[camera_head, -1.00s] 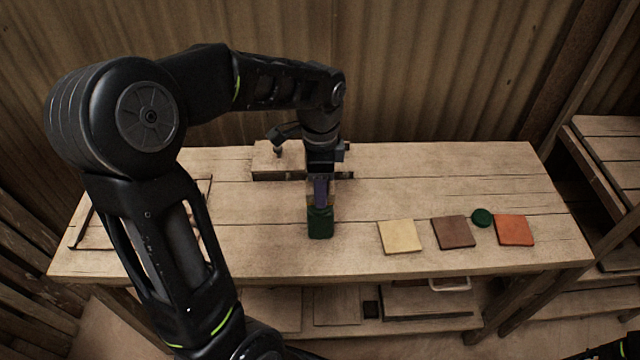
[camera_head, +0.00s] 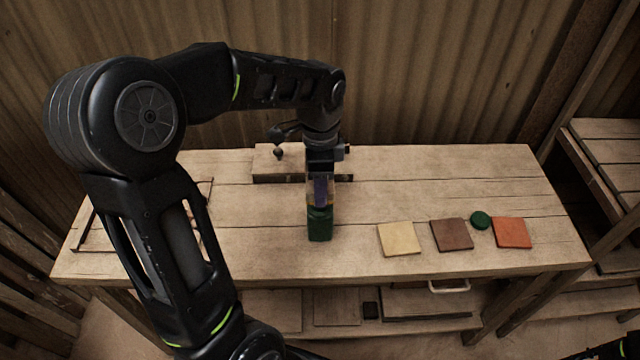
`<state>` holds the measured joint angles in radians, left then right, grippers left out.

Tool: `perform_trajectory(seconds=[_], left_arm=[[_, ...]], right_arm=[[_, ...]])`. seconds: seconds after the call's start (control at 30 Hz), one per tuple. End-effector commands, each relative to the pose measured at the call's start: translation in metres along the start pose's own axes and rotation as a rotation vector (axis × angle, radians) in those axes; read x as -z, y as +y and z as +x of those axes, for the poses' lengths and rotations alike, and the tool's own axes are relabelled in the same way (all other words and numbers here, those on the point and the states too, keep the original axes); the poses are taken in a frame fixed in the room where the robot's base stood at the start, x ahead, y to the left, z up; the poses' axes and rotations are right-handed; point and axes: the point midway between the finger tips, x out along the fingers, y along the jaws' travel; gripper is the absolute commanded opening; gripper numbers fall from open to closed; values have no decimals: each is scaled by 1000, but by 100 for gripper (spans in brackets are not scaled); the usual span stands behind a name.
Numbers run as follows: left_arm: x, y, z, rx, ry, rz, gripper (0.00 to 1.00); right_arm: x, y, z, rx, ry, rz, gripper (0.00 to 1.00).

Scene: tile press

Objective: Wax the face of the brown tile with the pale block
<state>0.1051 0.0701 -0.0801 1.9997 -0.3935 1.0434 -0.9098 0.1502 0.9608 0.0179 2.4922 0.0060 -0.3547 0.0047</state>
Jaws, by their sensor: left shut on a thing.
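The brown tile (camera_head: 452,234) lies flat on the workbench, between a cream tile (camera_head: 401,239) and an orange-red tile (camera_head: 512,233). The cream piece is as flat and square as the tiles; I cannot tell if it is the pale block. My left gripper (camera_head: 320,203) points down over the bench, left of the cream tile. It is shut on a dark green, block-like thing (camera_head: 320,227) directly under its fingertips. Purple and pale amber show between the fingers; what they belong to is unclear. My right gripper is not in view.
A small green disc (camera_head: 481,220) lies between the brown and orange-red tiles. A wooden block (camera_head: 270,165) stands at the back behind my wrist. The bench (camera_head: 450,185) is clear behind the tiles. A shelf with boards is underneath.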

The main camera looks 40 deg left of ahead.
Motion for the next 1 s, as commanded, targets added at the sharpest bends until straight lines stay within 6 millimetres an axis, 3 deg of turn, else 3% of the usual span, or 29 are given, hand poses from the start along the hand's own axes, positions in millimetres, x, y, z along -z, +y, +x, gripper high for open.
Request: perform_trajectory(seconds=[0.03, 0.5, 1.0], left_arm=[[0, 0, -9, 1, 1, 0, 14], [0, -1, -50, 4, 2, 0, 14], [0, 0, -54, 3, 2, 0, 14]], right_arm=[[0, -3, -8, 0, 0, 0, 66], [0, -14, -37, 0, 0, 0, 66], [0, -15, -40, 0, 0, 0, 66]])
